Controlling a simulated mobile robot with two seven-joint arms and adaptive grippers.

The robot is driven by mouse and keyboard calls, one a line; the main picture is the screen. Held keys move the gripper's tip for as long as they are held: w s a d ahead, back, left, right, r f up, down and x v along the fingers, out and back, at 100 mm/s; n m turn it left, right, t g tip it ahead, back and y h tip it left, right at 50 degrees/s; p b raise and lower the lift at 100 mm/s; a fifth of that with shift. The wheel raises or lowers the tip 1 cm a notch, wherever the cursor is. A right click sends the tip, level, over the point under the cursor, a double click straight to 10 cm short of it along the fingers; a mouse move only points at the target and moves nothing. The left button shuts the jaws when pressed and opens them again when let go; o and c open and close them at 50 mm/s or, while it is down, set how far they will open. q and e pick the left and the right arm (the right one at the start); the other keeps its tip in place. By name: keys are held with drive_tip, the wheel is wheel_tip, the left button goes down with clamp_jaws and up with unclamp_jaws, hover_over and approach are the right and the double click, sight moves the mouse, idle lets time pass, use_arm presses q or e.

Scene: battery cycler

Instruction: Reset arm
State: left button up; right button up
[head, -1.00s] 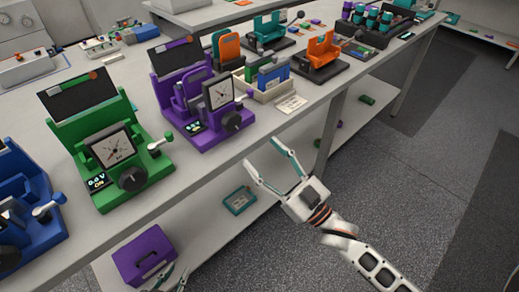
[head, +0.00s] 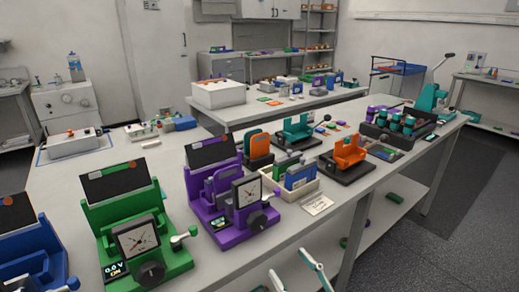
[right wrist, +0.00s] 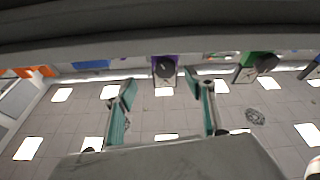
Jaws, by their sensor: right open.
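My right gripper (head: 286,262) shows at the bottom of the head view, in front of the bench edge and below the purple cycler. Its two fingers are spread and empty; they also show in the right wrist view (right wrist: 167,102). My left gripper is out of view. The purple cycler (head: 232,212) with a dial and the green cycler (head: 140,240) with a dial and a lit "0.0 V ON" display stand on the bench. A blue cycler (head: 30,250) is cut off at the left edge. The fingers touch nothing that I can see.
The bench (head: 285,240) runs from lower left to upper right. A cream tray (head: 292,190) of cells, an orange fixture (head: 346,160) and a dark rack (head: 396,130) stand along it. The floor (head: 460,240) at the right is clear.

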drive_tip(key=s+d+f+m+g+h, duration=0.1)
drive_tip(key=s+d+f+g+h, duration=0.1)
drive_tip(key=f, duration=0.6)
drive_tip(key=s+d+f+m+g+h, duration=0.2)
drive_tip(key=s+d+f+h, duration=0.3)
drive_tip(key=s+f, duration=0.4)
drive_tip(key=s+d+f+m+g+h, duration=0.1)
drive_tip(key=s+d+f+g+h, duration=0.1)
drive_tip(key=s+d+f, duration=0.3)
wheel_tip(320, 180, down, 4)
drive_tip(key=shift+s+r+m+g+h+p, duration=0.1)
drive_tip(key=shift+s+m+g+h+p, duration=0.25)
drive_tip(key=shift+h, duration=0.35)
